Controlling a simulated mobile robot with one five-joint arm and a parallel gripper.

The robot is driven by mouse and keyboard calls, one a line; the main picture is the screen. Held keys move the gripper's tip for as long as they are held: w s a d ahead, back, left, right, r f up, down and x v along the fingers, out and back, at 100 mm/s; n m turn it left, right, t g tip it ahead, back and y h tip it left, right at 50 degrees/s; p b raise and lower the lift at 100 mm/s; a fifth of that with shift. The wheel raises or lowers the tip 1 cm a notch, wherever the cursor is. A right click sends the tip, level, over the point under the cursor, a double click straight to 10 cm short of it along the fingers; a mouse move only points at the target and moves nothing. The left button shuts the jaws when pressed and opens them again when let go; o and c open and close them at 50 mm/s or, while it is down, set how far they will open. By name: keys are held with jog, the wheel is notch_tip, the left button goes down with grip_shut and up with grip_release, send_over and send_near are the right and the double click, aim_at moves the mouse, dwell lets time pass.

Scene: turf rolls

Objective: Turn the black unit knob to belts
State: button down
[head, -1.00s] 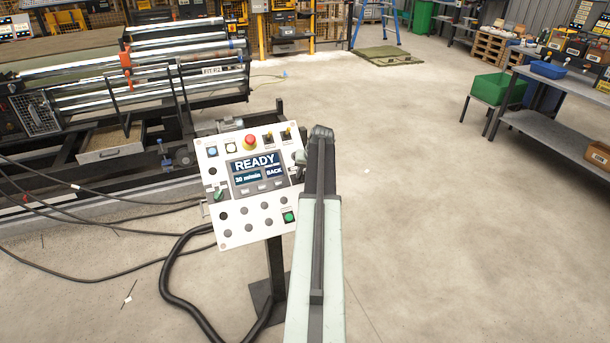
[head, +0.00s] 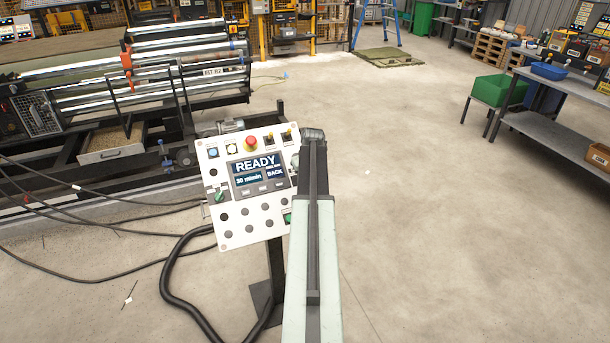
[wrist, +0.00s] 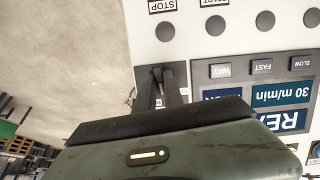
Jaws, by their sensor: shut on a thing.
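The white control panel (head: 228,232) stands on a post left of my arm. Its screen (head: 258,170) reads READY, 30 m/min and BACK. In the wrist view the panel (wrist: 185,45) appears upside down, with the screen (wrist: 280,92) to the right. My gripper (wrist: 168,76) is at the panel's edge beside the screen, its dark fingers shut on the black unit knob. The knob is mostly hidden between the fingers, and its pointer direction cannot be read. In the head view my arm covers the knob and the fingertips.
The panel also carries a red stop button (head: 251,142), a green-handled switch (head: 220,197) and a green button (head: 287,217) partly behind my arm. A roller machine (head: 150,75) stands behind left. Cables (head: 90,265) lie on the left floor.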

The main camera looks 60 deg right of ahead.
jog(key=n, duration=0.1)
jog(key=n+h, duration=0.1)
jog(key=n, duration=0.1)
jog(key=n+b, duration=0.1)
jog(key=n, duration=0.1)
jog(key=shift+s+a+f+g, duration=0.1)
jog(key=shift+a+f+g, duration=0.1)
jog(key=shift+a+g, duration=0.1)
jog(key=n+h+b, duration=0.1)
jog(key=n, duration=0.3)
jog(key=shift+n+h, duration=0.3)
jog(key=shift+h, duration=0.1)
jog(key=shift+n, duration=0.3)
jog(key=c, duration=1.4)
grip_release()
jog(key=shift+c, duration=0.2)
jog(key=p+v, duration=0.6)
jog(key=v, duration=0.1)
jog(key=shift+a+r, duration=0.15)
jog(key=shift+r, duration=0.15)
jog(key=shift+s, duration=0.1)
